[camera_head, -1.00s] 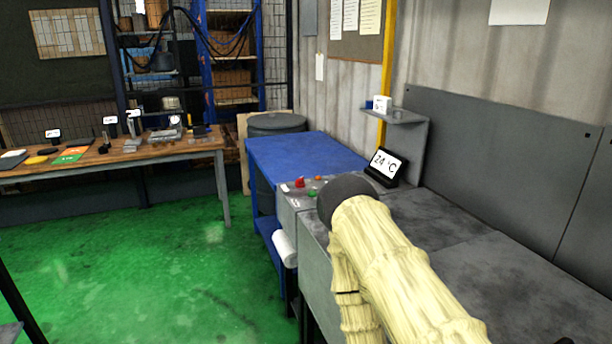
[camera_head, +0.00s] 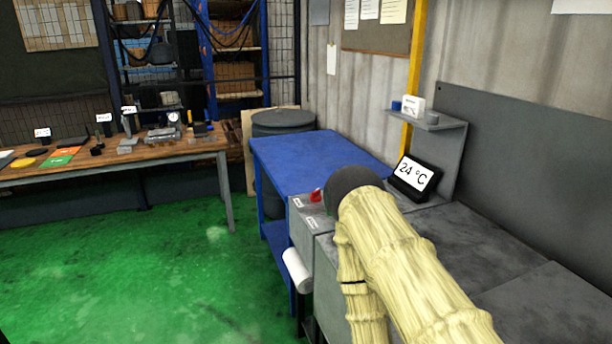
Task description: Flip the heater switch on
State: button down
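A black display (camera_head: 413,177) on the machine reads 24 °C. My pale yellow arm reaches up from the bottom right. Its dark rounded end hides part of the panel, just right of the red control. My gripper's fingers do not show.
A blue table (camera_head: 315,155) stands behind the panel, with a dark drum (camera_head: 283,122) beyond it. A small shelf (camera_head: 428,122) and a tall grey plate (camera_head: 535,165) rise at the right. A wooden bench (camera_head: 110,160) is at the left. The green floor (camera_head: 150,270) is open.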

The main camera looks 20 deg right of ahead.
aim_at(316, 196)
jog(key=i, duration=0.95)
jog(key=u, duration=0.05)
